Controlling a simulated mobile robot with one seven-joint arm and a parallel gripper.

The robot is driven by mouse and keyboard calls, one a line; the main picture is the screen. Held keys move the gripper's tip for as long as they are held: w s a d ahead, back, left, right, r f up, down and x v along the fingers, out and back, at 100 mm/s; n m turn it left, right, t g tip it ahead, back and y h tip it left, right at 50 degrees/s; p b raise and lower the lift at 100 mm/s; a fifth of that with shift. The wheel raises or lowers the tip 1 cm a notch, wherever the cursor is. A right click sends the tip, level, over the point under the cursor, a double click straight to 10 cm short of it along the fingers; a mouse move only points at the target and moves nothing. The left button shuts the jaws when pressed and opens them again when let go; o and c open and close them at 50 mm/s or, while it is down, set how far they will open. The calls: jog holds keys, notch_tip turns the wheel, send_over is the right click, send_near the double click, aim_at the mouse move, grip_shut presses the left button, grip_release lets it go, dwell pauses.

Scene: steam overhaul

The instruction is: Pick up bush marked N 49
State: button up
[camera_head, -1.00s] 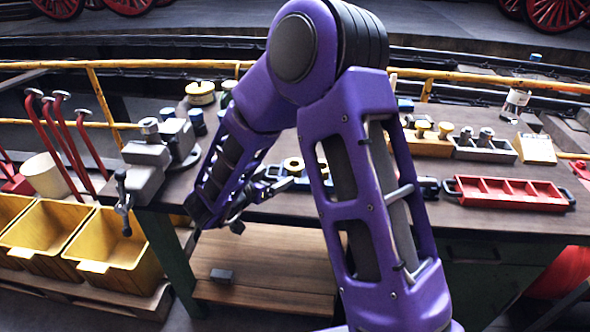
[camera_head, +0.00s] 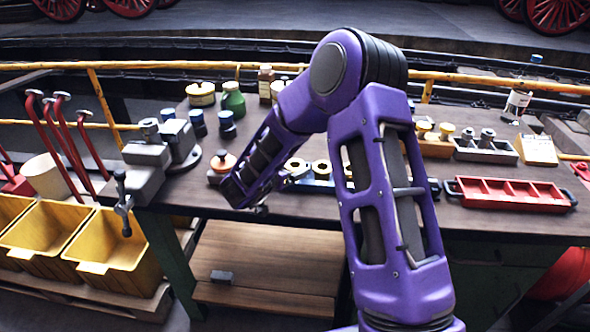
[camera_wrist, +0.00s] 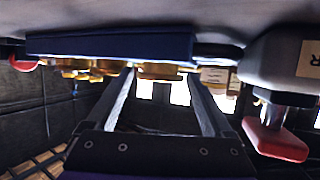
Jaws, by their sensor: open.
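A blue tray (camera_head: 318,186) with brass bushes (camera_head: 297,167) stands on the bench, partly hidden behind my arm. In the wrist view, which looks upside down, the blue tray (camera_wrist: 110,46) spans the upper part and several brass bushes (camera_wrist: 85,69) show along its edge. One brass bush (camera_wrist: 160,72) appears between my fingers, beyond their tips. No marking N 49 can be read. My gripper (camera_wrist: 166,84) is open and empty; in the head view it is mostly hidden by my arm, near the bench's front edge.
A red tray (camera_head: 508,194) lies right of my arm. A grey vise (camera_head: 145,168) stands at the bench's left end, with an orange-topped pot (camera_head: 222,163) and green bottle (camera_head: 233,100) nearby. In the wrist view, a grey block (camera_wrist: 285,55) and red handle (camera_wrist: 275,140) are at right.

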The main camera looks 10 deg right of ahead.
grip_shut()
jog(key=shift+r, duration=0.1)
jog(key=shift+r, duration=0.1)
